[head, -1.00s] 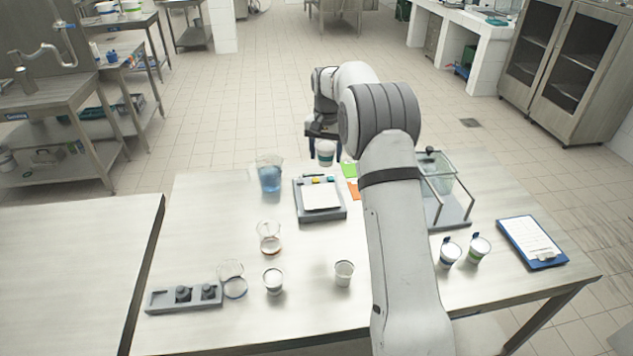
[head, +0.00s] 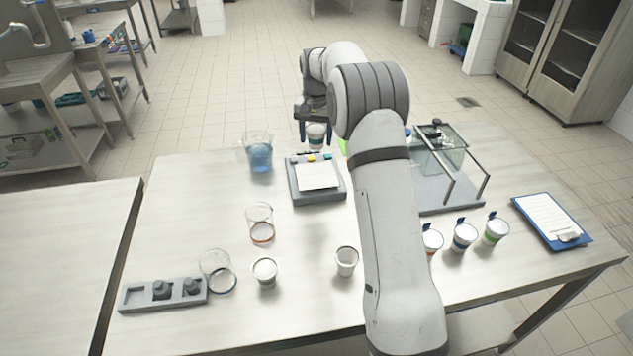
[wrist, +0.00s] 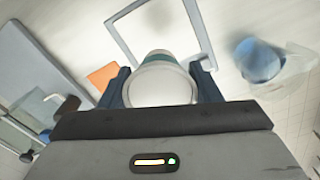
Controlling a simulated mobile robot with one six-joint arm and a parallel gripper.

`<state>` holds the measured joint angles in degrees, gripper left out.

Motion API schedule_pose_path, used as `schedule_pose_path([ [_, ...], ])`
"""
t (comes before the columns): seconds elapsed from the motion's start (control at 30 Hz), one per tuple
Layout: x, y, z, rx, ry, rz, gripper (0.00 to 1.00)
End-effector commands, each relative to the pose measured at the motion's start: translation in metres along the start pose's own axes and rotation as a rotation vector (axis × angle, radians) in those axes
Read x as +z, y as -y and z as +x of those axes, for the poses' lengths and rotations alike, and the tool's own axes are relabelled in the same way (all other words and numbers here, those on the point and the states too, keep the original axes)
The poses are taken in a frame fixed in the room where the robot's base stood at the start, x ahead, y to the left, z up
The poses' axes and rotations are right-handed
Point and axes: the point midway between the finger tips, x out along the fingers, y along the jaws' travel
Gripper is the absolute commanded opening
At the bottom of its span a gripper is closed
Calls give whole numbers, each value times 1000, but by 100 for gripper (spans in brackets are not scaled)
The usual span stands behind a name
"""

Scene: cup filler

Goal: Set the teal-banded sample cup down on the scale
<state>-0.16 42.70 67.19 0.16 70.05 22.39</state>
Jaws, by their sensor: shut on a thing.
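The teal-banded sample cup (head: 316,136) hangs in my gripper (head: 315,127), just beyond the far edge of the scale in the head view. My gripper (wrist: 160,88) is shut on the cup; in the wrist view the cup's pale round lid (wrist: 160,86) faces the camera and a strip of the teal band (wrist: 158,57) shows. The scale (head: 318,198) is a grey box with a white square plate (head: 318,176) and coloured buttons on its far side. The plate is empty. The cup appears above table height, apart from the scale.
A beaker of blue liquid (head: 260,156) stands left of the scale. A glass-sided apparatus (head: 440,160) stands to the right, beyond my arm. Several lidded cups, including a blue-banded one (head: 463,237), and a clipboard (head: 551,220) are at right. Empty beakers and cups occupy the front.

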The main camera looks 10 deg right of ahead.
Motion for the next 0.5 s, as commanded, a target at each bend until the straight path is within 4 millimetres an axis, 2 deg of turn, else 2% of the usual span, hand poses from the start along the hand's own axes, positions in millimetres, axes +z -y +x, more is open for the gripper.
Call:
schedule_pose_path([
  [0.3,0,-1,50,1,3,1,32],
  [0.5,0,-1,69,0,1,2,32],
])
